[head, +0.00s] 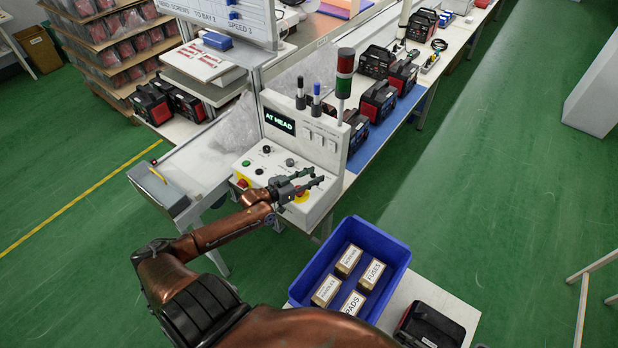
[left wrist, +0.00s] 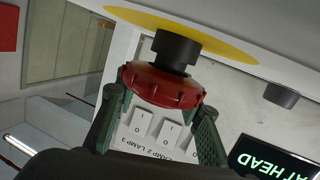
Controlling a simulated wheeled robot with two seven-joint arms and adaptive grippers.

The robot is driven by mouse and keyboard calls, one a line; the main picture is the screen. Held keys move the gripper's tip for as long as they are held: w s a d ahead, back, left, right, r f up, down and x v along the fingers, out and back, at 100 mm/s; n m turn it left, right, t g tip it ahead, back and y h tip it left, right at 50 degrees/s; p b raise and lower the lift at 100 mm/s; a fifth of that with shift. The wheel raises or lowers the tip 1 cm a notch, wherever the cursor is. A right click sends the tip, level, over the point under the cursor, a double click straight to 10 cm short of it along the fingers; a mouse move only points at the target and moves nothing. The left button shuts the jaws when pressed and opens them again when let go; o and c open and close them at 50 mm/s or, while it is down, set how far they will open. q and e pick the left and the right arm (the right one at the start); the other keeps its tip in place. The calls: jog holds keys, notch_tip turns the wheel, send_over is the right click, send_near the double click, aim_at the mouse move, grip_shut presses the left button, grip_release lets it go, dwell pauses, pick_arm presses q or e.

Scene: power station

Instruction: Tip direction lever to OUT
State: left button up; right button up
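A white control box (head: 318,213) has several small knobs and buttons on its sloped top. I cannot make out which of them is the direction lever, and no OUT marking is readable. A red emergency-stop style button (left wrist: 163,84) on a black stem stands over a yellow disc (left wrist: 215,42) in the left wrist view. My left gripper (head: 318,178) is over the right end of the panel, above that yellow disc (head: 306,197). Its fingers are apart, one on each side of the red button in the left wrist view; contact cannot be told. My right gripper is out of view.
An upright display (head: 280,122) reads AT HEAD, with rocker switches (head: 314,136) beside it. A red-green lamp post (head: 344,80) stands behind. A second red button (head: 243,182) is at the panel's left. A blue bin (head: 390,250) of labelled boxes stands in front.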

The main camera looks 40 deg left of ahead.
pick_arm(q)
jog(key=v, duration=1.2)
dwell(0.4)
